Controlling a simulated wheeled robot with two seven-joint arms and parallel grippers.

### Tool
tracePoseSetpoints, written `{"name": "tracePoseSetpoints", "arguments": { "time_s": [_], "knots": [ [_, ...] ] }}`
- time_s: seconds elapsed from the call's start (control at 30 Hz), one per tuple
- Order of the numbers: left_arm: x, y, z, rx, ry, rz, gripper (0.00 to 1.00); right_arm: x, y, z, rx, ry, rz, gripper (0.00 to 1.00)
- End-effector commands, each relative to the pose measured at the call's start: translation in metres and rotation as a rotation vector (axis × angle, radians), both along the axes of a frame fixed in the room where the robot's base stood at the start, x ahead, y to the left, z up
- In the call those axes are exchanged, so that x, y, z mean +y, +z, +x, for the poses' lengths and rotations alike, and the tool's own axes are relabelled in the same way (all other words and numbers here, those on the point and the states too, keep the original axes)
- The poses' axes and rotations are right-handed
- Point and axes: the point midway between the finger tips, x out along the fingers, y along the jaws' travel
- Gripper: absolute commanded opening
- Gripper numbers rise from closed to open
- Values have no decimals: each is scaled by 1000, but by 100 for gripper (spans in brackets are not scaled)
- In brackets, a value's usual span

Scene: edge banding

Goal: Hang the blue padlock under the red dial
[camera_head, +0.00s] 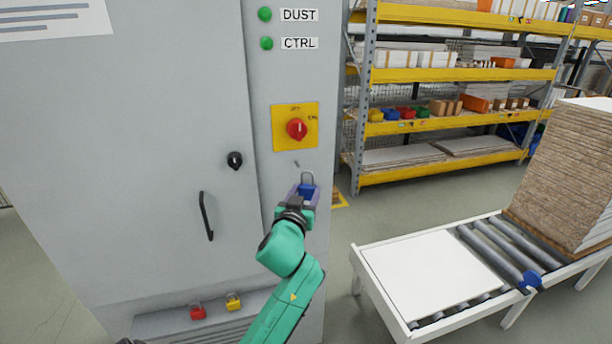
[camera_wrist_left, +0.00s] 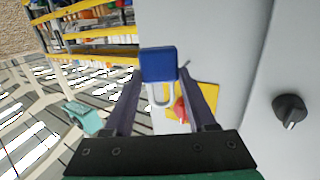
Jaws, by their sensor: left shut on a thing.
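The blue padlock (camera_head: 306,191) is held between the fingers of my left gripper (camera_head: 302,193), with its grey shackle pointing up in the head view. The red dial (camera_head: 297,128) sits on a yellow plate on the cabinet's narrow right panel. A small grey peg (camera_head: 297,164) sticks out below the plate, above and slightly left of the padlock. The shackle appears apart from the peg. In the left wrist view the padlock (camera_wrist_left: 158,65) shows between the fingertips, with the red dial (camera_wrist_left: 180,109) beyond, partly covered by a finger. My right gripper is not in view.
The grey cabinet has a black knob (camera_head: 235,160) and a black door handle (camera_head: 206,216). A red padlock (camera_head: 198,313) and a yellow padlock (camera_head: 233,302) are on the ledge below. A roller conveyor (camera_head: 430,275) and shelving (camera_head: 450,75) stand to the right.

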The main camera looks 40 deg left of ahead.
Motion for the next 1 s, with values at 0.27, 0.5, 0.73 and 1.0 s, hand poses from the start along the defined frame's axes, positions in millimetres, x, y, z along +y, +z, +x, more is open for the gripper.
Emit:
{"name": "tracePoseSetpoints", "arguments": {
  "time_s": [0.27,0.5,0.73,1.0],
  "knots": [
    [14,-4,10,-2,-1,3,0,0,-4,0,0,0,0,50],
    [29,-6,20,-2,-1,3,0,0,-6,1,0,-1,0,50],
    [43,-7,30,-3,-2,3,0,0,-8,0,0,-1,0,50],
    [59,-9,41,-1,-2,4,0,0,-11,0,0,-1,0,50]
  ]
}}
